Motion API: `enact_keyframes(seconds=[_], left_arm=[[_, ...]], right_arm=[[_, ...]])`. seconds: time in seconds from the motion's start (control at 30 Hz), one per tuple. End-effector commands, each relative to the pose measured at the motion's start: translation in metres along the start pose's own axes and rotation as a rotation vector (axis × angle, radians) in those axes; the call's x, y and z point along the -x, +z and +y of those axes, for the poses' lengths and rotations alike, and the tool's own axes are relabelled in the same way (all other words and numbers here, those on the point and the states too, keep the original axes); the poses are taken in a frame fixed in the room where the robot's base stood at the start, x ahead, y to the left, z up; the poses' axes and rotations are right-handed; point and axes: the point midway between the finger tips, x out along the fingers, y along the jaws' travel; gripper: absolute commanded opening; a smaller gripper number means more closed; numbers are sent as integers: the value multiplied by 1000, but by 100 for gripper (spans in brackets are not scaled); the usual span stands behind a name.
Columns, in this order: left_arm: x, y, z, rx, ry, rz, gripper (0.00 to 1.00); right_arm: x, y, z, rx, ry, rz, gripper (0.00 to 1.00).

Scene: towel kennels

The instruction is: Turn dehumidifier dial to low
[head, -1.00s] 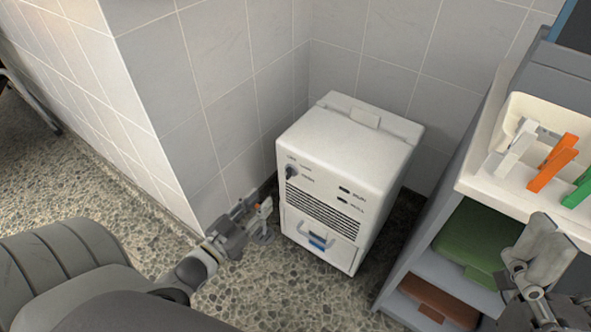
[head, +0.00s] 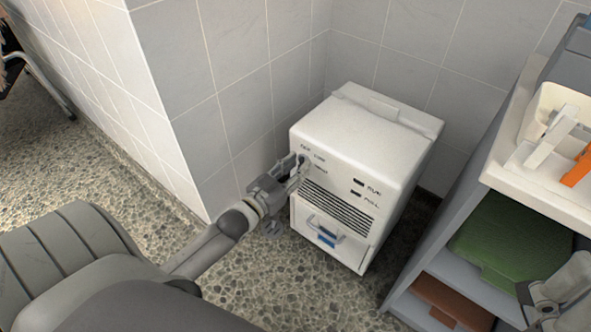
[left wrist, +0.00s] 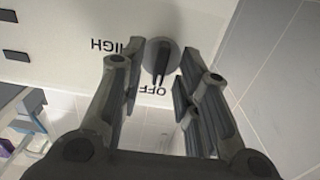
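The white dehumidifier (head: 375,130) stands on the floor in the tiled corner. Its dark round dial (left wrist: 160,50) shows in the left wrist view, with its ridge pointing along the OFF label side. HIGH is printed upside down to its left; I cannot make out LOW there. My left gripper (head: 294,168) is at the dial and covers most of it in the head view. In the left wrist view its fingers (left wrist: 160,70) are open, one on each side of the dial, with gaps visible. My right gripper (head: 548,300) is at the lower right, away from the dehumidifier.
A grey shelf unit (head: 425,262) stands to the right, with a green folded towel (head: 510,240), a brown one (head: 452,298) and a cream bin (head: 548,118) on top. Speckled floor is clear in front.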

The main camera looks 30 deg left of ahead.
Motion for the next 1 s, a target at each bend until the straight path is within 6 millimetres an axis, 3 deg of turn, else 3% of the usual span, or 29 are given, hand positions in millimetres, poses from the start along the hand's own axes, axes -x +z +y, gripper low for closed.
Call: enact_keyframes(seconds=[0.3, 0.53, 1.0], left_arm=[[-2, 0, 0, 0, 0, -1, 30], [-2, 0, 0, 0, 0, -1, 1], [-2, -2, 0, -54, 0, -1, 0]], right_arm=[[1, 0, 0, 0, 0, -1, 96], [1, 0, 0, 0, 0, -1, 96], [-8, -2, 0, 0, 0, -1, 96]])
